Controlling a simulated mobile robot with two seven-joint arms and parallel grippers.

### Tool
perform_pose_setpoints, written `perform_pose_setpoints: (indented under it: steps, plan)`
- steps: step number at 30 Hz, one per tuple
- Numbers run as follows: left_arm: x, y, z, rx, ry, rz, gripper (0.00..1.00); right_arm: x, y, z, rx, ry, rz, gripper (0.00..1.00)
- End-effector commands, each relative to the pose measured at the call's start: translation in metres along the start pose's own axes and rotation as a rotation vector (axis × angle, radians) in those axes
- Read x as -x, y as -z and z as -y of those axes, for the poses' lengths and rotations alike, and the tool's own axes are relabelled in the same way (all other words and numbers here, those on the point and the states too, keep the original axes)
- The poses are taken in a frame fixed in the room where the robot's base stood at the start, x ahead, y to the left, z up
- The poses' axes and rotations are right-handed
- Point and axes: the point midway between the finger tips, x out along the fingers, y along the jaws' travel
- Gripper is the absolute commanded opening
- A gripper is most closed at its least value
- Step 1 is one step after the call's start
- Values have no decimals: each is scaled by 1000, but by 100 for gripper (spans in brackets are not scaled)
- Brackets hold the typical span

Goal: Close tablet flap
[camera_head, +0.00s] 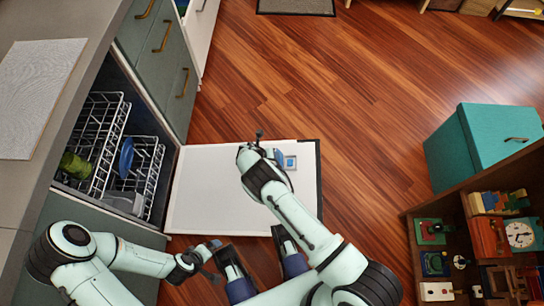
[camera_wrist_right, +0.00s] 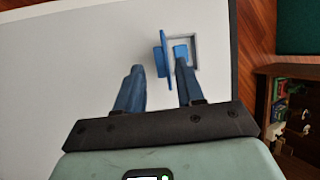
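The tablet flap (camera_wrist_right: 162,62) is a small blue piece standing up from the white dishwasher door panel (camera_head: 205,190). It is beside a square grey-rimmed recess (camera_wrist_right: 193,52), whose spot shows in the head view (camera_head: 290,162). My right gripper (camera_head: 264,146) is over the panel beside the recess. In the right wrist view (camera_wrist_right: 155,72) its two blue fingers are apart, with the flap just ahead of them, close to the right finger; I cannot tell whether they touch. My left gripper (camera_head: 216,259) is apart from the flap, near the panel's front edge, with its fingers spread and empty.
The dishwasher is open on the left, with wire racks (camera_head: 128,160) holding a few dishes. A counter (camera_head: 85,50) runs above it. A teal box (camera_head: 490,145) and a toy-filled shelf (camera_head: 470,245) stand at the right. Wooden floor between is clear.

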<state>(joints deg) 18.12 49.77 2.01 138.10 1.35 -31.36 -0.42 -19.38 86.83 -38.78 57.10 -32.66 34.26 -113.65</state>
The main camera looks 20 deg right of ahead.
Motion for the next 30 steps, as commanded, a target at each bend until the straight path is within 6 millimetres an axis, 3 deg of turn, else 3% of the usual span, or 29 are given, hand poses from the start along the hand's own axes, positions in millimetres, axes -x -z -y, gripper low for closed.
perform_pose_setpoints:
  steps: [5, 14, 18, 30]
  plan:
    - [-6, 8, 2, 2, 1, -24, 100, -15, 0, 0, -1, 0, 0, 38]
    - [-6, 10, 2, 2, 1, -28, 100, -16, 0, 0, -1, -1, 0, 38]
    - [-6, 9, 2, 2, 1, -27, 100, -16, 0, 0, -2, -1, 0, 0]
    - [1, 0, 0, 0, 0, -1, 100, -14, -1, 2, -14, -36, 1, 0]
